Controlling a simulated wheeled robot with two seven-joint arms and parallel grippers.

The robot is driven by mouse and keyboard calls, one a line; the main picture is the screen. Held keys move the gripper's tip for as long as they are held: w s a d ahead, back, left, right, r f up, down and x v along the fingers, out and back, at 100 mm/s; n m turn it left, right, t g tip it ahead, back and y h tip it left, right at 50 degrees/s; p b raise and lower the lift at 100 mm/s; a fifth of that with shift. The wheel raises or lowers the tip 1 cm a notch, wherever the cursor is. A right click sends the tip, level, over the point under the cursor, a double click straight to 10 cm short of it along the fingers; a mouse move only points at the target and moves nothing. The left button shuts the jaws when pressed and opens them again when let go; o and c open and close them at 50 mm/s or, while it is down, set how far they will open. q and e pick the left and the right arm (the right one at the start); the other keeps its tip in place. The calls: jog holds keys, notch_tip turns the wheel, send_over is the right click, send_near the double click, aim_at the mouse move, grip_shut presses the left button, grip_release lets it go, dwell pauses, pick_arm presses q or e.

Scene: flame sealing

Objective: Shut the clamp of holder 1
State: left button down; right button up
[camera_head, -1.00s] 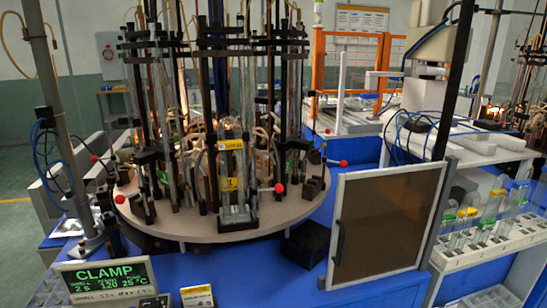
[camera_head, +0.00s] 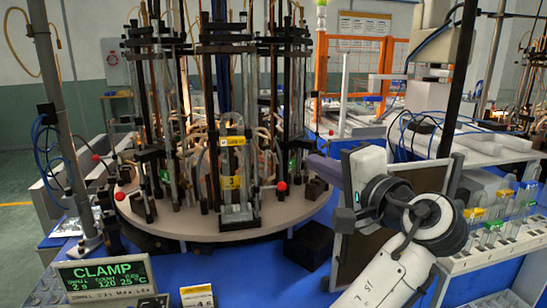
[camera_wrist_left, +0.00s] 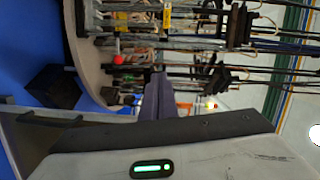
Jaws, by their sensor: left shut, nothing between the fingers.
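The front holder (camera_head: 238,208) stands on the round table, with a clear glass piece and a yellow tag (camera_head: 231,183) whose mark is too small to read surely. A red knob (camera_head: 281,186) sits just right of it; a red knob also shows in the left wrist view (camera_wrist_left: 118,59). I cannot tell whether this clamp is open or shut. My left gripper (camera_head: 312,163) is shut and empty, right of the front holder and apart from the red knob. Its dark fingers also show in the left wrist view (camera_wrist_left: 155,90). My right gripper is not in view.
The round table (camera_head: 180,223) carries several holders with rods and tubes. A black box (camera_head: 308,247) stands before it. A screen (camera_head: 103,274) reads CLAMP. A tube rack (camera_head: 483,262) is at right. My left arm partly covers a dark framed panel (camera_head: 350,257).

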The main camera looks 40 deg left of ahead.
pick_arm(q)
jog(key=shift+s+r, duration=0.3)
jog(key=shift+r, duration=0.35)
jog(key=w+a+f+p, duration=0.1)
jog(key=a+p, duration=0.2)
jog(key=a, duration=0.8)
jog(key=shift+w+a+f, duration=0.2)
jog(key=shift+w+a, duration=0.05)
jog(key=shift+a, duration=0.05)
jog(key=shift+d, duration=0.1)
